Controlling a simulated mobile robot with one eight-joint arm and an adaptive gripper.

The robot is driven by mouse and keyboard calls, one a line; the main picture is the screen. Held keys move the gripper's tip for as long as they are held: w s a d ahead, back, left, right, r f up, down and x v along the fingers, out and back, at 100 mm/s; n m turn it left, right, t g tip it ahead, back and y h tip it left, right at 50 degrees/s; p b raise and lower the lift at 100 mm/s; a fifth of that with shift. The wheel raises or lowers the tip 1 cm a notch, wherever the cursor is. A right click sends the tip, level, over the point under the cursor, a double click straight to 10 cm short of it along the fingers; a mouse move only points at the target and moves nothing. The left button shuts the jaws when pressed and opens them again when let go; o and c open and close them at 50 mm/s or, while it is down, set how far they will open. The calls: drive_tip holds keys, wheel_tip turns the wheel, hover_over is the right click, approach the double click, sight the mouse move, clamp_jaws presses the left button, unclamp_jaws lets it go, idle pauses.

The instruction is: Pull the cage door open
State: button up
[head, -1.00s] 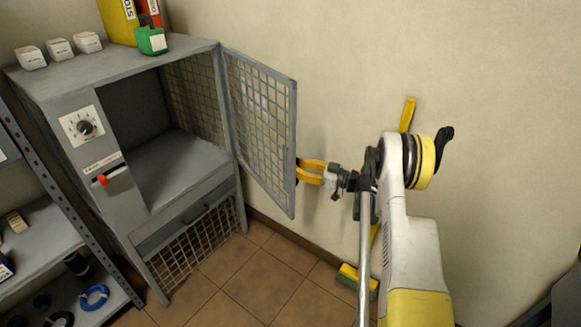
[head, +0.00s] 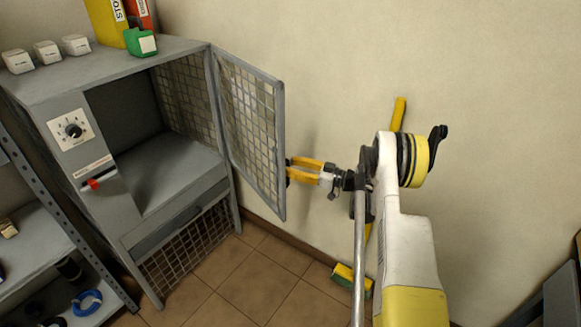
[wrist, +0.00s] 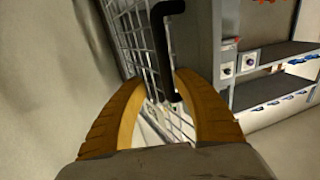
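The cage door (head: 250,125), a grey frame with wire mesh, stands swung wide open from the right side of the grey cabinet (head: 118,226). In the wrist view its mesh (wrist: 138,40) and black bar handle (wrist: 163,45) show ahead of the fingers. My gripper (head: 290,170) is at the door's free edge, on the wall side. Its two yellow fingers are apart, and in the wrist view (wrist: 160,82) the handle's lower end shows between them, nearer the right finger. Whether a finger touches the handle or door is unclear. The cabinet's inside looks empty.
A shelf rack (head: 35,240) is at the left. The wall (head: 340,60) is close behind my arm. A yellow-green broom head (head: 350,278) is on the tiled floor.

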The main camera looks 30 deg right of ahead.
drive_tip(key=v, duration=1.1)
drive_tip(key=shift+s+d, duration=0.1)
drive_tip(key=shift+s, duration=0.05)
